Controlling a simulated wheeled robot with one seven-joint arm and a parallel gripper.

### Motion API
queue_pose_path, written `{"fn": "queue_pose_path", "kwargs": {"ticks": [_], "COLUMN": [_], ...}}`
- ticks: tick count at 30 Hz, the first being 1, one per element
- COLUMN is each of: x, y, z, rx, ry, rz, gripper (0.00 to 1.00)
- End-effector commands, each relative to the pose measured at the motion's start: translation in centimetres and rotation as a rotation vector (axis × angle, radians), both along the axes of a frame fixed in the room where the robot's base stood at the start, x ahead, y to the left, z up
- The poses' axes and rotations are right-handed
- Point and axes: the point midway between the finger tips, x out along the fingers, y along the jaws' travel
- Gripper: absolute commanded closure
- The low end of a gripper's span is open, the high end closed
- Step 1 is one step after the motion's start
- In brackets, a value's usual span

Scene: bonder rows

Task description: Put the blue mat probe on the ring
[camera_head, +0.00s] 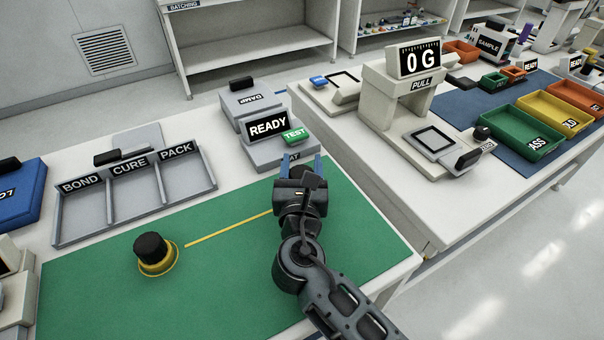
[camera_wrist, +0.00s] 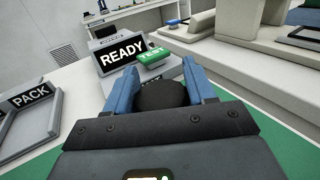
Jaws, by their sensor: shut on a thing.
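My gripper (camera_head: 303,160) is over the far edge of the green mat, in front of the READY unit. In the wrist view its blue fingers (camera_wrist: 162,90) are shut on a round black-topped thing (camera_wrist: 162,97). This looks like a probe, but its lower part is hidden and I cannot tell whether it touches the unit. Another black-knobbed piece with a yellow base (camera_head: 152,252) stands upright on the green mat at left. A yellow ring (camera_head: 178,262) shows around its foot, and a yellow line runs from near it towards my gripper.
The READY unit (camera_head: 268,127) has a green TEST button (camera_head: 295,135). The BOND, CURE, PACK tray (camera_head: 135,190) looks empty. The second table holds the PULL machine (camera_head: 385,105) and a blue mat (camera_head: 470,112) with coloured trays. Much of the green mat (camera_head: 230,285) is clear.

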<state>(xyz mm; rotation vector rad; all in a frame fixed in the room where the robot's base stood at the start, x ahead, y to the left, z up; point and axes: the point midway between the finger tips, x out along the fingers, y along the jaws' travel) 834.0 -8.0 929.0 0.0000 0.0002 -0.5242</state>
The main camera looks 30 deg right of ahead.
Motion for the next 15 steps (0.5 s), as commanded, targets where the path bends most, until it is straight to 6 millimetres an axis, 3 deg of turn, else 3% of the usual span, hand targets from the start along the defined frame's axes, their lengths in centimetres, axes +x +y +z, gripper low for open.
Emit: {"fn": "queue_pose_path", "kwargs": {"ticks": [5,15], "x": [0.0,0.0], "y": [0.0,0.0], "z": [-2.0,-2.2], "rx": [-0.001,0.0], "ry": [-0.001,-0.001], "rz": [0.001,0.001], "gripper": [0.9,0.9]}}
